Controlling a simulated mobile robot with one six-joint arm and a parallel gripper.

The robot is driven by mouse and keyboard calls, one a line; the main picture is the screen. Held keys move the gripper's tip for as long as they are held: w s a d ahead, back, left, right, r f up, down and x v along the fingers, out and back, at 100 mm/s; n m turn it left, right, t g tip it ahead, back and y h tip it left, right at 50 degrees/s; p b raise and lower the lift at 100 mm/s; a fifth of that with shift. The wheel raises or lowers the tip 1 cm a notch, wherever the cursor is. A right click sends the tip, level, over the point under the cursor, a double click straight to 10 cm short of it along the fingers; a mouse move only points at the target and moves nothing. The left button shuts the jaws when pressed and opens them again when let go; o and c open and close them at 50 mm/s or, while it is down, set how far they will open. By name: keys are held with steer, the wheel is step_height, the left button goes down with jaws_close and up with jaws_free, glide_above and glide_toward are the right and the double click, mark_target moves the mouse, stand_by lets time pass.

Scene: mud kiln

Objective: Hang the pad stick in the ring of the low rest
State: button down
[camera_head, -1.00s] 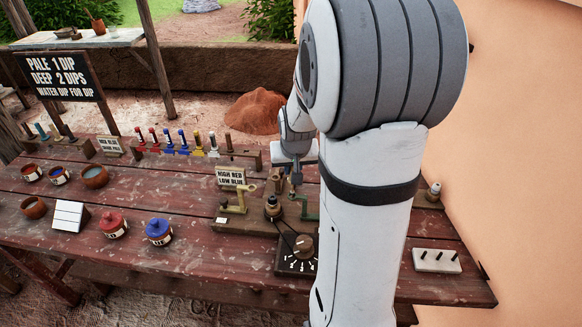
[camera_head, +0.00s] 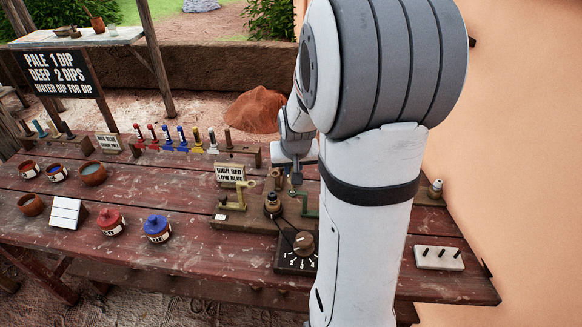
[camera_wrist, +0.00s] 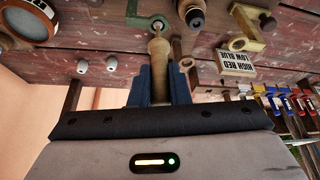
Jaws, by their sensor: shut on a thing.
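My gripper (camera_wrist: 162,78) is shut on a tan wooden stick (camera_wrist: 159,68), seen between its two blue fingers in the wrist view. The stick's thin end points at the green ring (camera_wrist: 163,20) and overlaps it in the picture; I cannot tell if it is inside. The green bracket (camera_head: 312,205) stands on the wooden base in the head view, partly hidden by my arm. A yellow bracket with a ring (camera_head: 240,196) stands to its left; its ring (camera_wrist: 238,42) also shows in the wrist view. Which rest is low is not clear.
A sign (camera_head: 230,174) reading HIGH RED LOW BLUE stands behind the brackets. A dark knob jar (camera_head: 272,206) and a dial box (camera_head: 298,250) are close by. Red (camera_head: 110,222) and blue (camera_head: 157,229) pots stand left. A rack of coloured sticks (camera_head: 195,150) runs behind.

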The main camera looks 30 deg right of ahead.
steer(key=shift+f+b, duration=0.45)
steer(key=shift+f, duration=0.1)
steer(key=shift+f+b, duration=0.55)
steer(key=shift+f, duration=0.15)
stand_by(0.4)
steer(key=shift+f+b, duration=0.25)
steer(key=shift+b, duration=0.2)
steer(key=shift+f+b, duration=0.4)
steer(key=shift+b, duration=0.05)
steer(key=c, duration=0.8)
jaws_free()
steer(key=shift+s, duration=0.1)
